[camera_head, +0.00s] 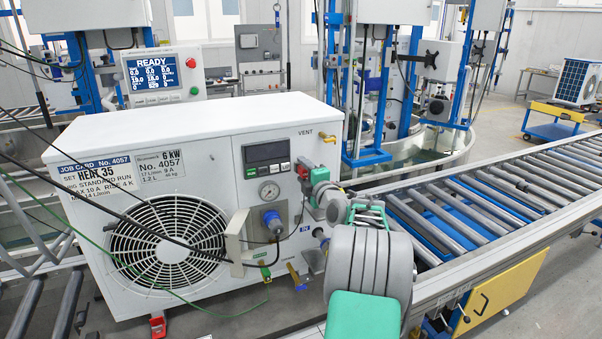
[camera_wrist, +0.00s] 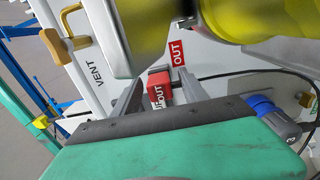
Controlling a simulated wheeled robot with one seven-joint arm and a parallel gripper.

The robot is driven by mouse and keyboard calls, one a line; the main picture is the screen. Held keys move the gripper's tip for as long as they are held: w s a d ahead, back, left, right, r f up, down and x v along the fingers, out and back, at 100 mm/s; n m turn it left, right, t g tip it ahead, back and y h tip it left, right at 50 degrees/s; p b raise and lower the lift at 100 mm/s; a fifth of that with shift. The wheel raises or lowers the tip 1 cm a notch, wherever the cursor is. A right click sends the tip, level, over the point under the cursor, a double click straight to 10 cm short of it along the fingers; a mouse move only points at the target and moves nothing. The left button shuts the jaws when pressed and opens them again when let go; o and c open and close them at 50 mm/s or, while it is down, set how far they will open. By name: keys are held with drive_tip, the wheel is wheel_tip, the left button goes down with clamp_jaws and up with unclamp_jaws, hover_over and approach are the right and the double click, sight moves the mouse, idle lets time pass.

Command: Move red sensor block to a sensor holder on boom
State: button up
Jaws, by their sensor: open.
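In the head view my gripper (camera_head: 311,186) is at the right part of the unit's front, below the VENT mark. The block cannot be made out surely there, among small red parts. I cannot clearly identify the boom or its sensor holder.
The white heat unit (camera_head: 185,125) has a fan grille, a gauge and a blue fitting (camera_head: 271,221). A black cable crosses its front. A blurred yellow part (camera_wrist: 255,20) is close to the wrist camera. A roller conveyor (camera_head: 470,205) runs to the right.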

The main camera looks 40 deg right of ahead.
sight(306, 174)
drive_tip(key=shift+b, duration=0.6)
clamp_jaws()
idle(0.4)
drive_tip(key=shift+s, duration=0.1)
idle(0.4)
drive_tip(key=shift+b+v, duration=2.65)
drive_tip(key=shift+v, duration=0.3)
